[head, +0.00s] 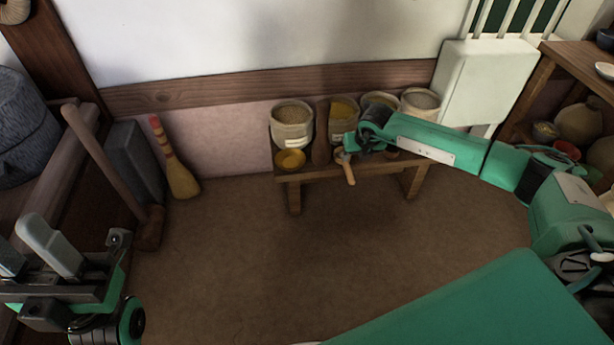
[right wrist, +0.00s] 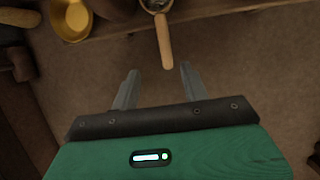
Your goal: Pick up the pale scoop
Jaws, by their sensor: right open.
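The pale scoop (head: 347,171) is at the front edge of a low wooden bench (head: 290,177), its light wooden handle sticking out over the floor. In the right wrist view the scoop's handle (right wrist: 164,40) points down toward the gap between my right fingers, and its bowl is partly cut off at the top. My right gripper (head: 352,143) is open and empty, and its fingers (right wrist: 156,85) are apart from the handle. In the head view my right gripper covers part of the scoop. My left gripper (head: 29,258) is open and empty at the lower left.
Several sacks of grain (head: 292,125) stand along the back of the bench. A yellow bowl (head: 290,159) and a brown upright object (head: 321,135) are left of the scoop. A broom (head: 180,178) leans on the wall. The floor (head: 250,255) before the bench is clear.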

